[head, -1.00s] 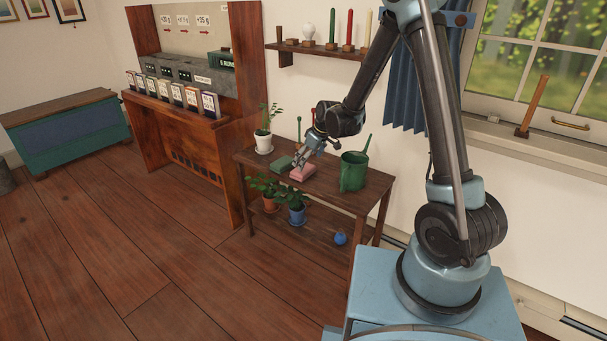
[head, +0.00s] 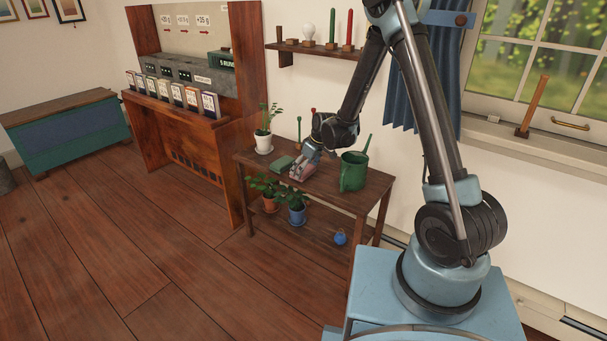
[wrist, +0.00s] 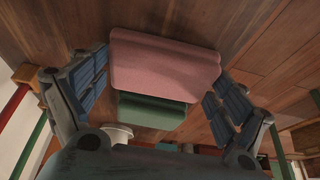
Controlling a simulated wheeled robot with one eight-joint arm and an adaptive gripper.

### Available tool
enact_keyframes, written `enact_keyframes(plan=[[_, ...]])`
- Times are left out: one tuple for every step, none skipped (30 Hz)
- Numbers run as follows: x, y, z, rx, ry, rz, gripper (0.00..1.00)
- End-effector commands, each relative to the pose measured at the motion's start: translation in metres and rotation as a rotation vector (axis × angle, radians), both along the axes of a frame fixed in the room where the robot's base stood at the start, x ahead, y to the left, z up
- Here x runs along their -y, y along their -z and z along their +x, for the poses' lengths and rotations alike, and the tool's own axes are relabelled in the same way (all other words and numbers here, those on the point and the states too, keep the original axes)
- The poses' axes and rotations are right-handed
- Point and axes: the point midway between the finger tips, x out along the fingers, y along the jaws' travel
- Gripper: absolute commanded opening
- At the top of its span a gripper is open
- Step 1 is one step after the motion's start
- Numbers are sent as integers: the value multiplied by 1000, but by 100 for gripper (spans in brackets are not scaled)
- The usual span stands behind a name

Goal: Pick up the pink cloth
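The pink cloth (wrist: 165,62) is a folded, block-like piece on the top of the small wooden table (head: 335,187). In the head view the pink cloth (head: 296,174) is partly covered by my gripper (head: 305,166). In the wrist view my gripper (wrist: 158,85) has its two blue-padded fingers spread, one on each side of the cloth. The fingertips are close to the cloth's left and right edges; I cannot tell whether they touch it. A green cloth (wrist: 150,110) lies beside the pink one; it also shows in the head view (head: 282,163).
A green watering can (head: 353,172) stands right of my gripper on the table. A potted plant (head: 264,142) stands at the table's left. Two more potted plants and a blue ball-like item (head: 340,238) are on the lower shelf. A wall shelf (head: 315,49) hangs above.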

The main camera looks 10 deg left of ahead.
Motion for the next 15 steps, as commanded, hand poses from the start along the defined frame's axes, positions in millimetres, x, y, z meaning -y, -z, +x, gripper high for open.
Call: enact_keyframes(plan=[[0, 0, 0, 0, 0, 0, 69], [0, 0, 0, 0, 0, 0, 69], [0, 0, 0, 0, 0, 0, 69], [0, 0, 0, 0, 0, 0, 69], [0, 0, 0, 0, 0, 0, 69], [0, 0, 0, 0, 0, 0, 69], [0, 0, 0, 0, 0, 0, 69], [0, 0, 0, 0, 0, 0, 69], [0, -1, 0, 0, 0, 0, 69], [0, -2, 0, 0, 0, 0, 69], [0, -3, 0, 0, 0, 0, 69], [0, -5, 0, 0, 0, 0, 69], [0, -8, 0, 0, 0, 0, 69], [0, -11, 0, 0, 0, 0, 69], [0, -15, 0, 0, 0, 0, 69]])
